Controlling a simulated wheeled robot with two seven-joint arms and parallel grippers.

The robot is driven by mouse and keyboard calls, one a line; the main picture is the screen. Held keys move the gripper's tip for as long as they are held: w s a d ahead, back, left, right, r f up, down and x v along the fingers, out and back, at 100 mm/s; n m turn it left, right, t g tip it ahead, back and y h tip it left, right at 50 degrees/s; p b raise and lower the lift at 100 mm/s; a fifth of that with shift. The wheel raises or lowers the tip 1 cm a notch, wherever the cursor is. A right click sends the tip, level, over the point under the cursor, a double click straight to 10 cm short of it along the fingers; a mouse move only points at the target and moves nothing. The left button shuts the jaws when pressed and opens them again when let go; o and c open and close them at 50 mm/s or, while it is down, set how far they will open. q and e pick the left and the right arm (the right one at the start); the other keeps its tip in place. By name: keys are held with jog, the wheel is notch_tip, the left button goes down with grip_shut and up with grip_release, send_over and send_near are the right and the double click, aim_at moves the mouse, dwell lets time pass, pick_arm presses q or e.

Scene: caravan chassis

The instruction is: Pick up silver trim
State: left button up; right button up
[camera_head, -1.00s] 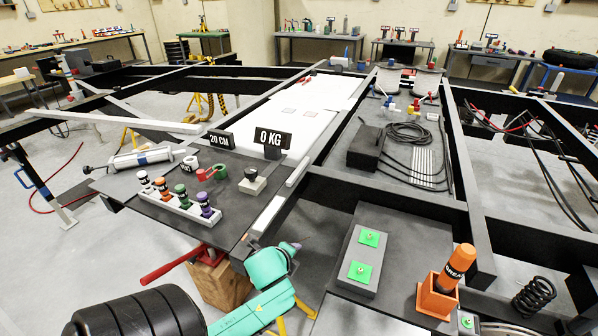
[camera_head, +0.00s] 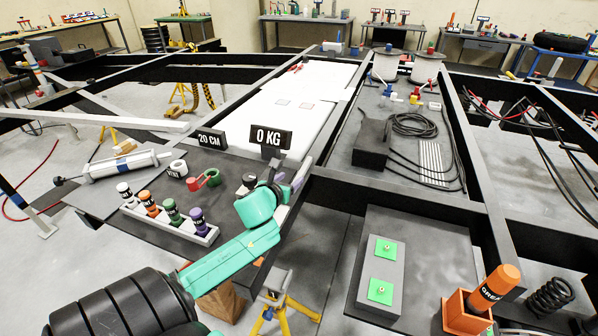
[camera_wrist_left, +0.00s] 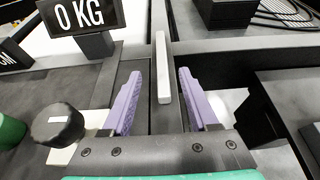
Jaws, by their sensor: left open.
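The silver trim, a short pale silver-grey bar (camera_wrist_left: 163,68), lies along a dark chassis beam in the left wrist view. In the head view a pale strip of it (camera_head: 302,173) shows just beyond my left gripper, mostly hidden. My left gripper (camera_head: 288,181) is open, its two purple fingers apart. In the left wrist view the gripper (camera_wrist_left: 159,76) has the bar in line with the gap between its fingers. The bar's near end lies in that gap in the picture; I cannot tell the height between them. Nothing is gripped. My right gripper is out of view.
A 0 KG display (camera_head: 271,138) and a dark knob on a pale block (camera_wrist_left: 58,124) stand left of the fingers. A rack of coloured bottles (camera_head: 171,222) is on the left board. A grey block with green pads (camera_head: 380,270) and an orange holder (camera_head: 467,312) are right.

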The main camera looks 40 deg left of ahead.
aim_at(302, 171)
pick_arm(q)
jog(key=x, duration=0.3)
jog(key=shift+w+f, duration=0.15)
jog(key=shift+w, duration=0.25)
jog(key=b+x, duration=0.1)
jog(key=x, duration=0.5)
jog(key=shift+f, duration=0.1)
jog(key=shift+w+a+f, duration=0.1)
jog(key=shift+w+f, duration=0.05)
jog(key=shift+w, duration=0.1)
jog(key=shift+s, duration=0.1)
grip_shut()
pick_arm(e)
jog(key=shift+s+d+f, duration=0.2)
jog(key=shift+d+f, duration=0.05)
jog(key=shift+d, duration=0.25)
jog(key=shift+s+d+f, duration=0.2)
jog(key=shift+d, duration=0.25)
